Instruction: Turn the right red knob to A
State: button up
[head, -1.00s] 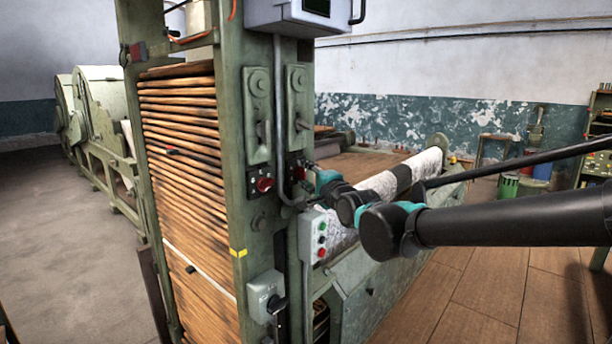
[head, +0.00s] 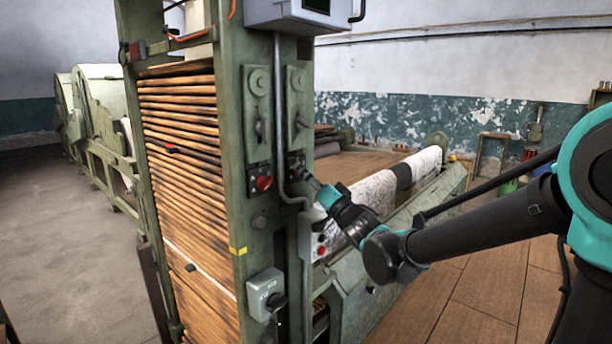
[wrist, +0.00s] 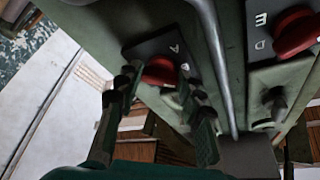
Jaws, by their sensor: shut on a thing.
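The right red knob (wrist: 160,72) sits on a dark plate (wrist: 152,48) with pale letters, one of which looks like an A. My gripper (wrist: 156,82) is shut on this knob, with one finger on each side. In the head view my gripper (head: 309,180) reaches the right-hand dark plate (head: 294,163) on the green post, and it hides the knob there. The knob's pointing direction cannot be read. The left red knob (head: 264,183) is on its own plate, free of my gripper, and also shows in the wrist view (wrist: 297,32).
A grey conduit (head: 281,120) runs down between the two knob plates, close to my gripper. Lever plates (head: 297,105) are above. A grey button box (head: 311,238) and a rotary switch box (head: 266,295) are below. A fabric roll (head: 420,165) lies to the right.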

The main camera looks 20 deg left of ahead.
jog(key=n+g+y, duration=0.1)
jog(key=n+g, duration=0.2)
jog(key=n, duration=0.3)
jog(key=n+g+y, duration=0.2)
jog(key=n, duration=0.5)
jog(key=n+g+y, duration=0.1)
jog(key=n+g, duration=0.2)
jog(key=n, duration=0.3)
jog(key=shift+w+d+n+g+y, duration=0.2)
jog(key=shift+w+n+g+y, duration=0.1)
jog(key=shift+w+n, duration=0.1)
jog(key=shift+n, duration=0.3)
jog(key=o, duration=1.2)
jog(key=shift+c, duration=0.2)
jog(key=shift+d, duration=0.1)
jog(key=v, duration=1.1)
jog(key=shift+d, duration=0.4)
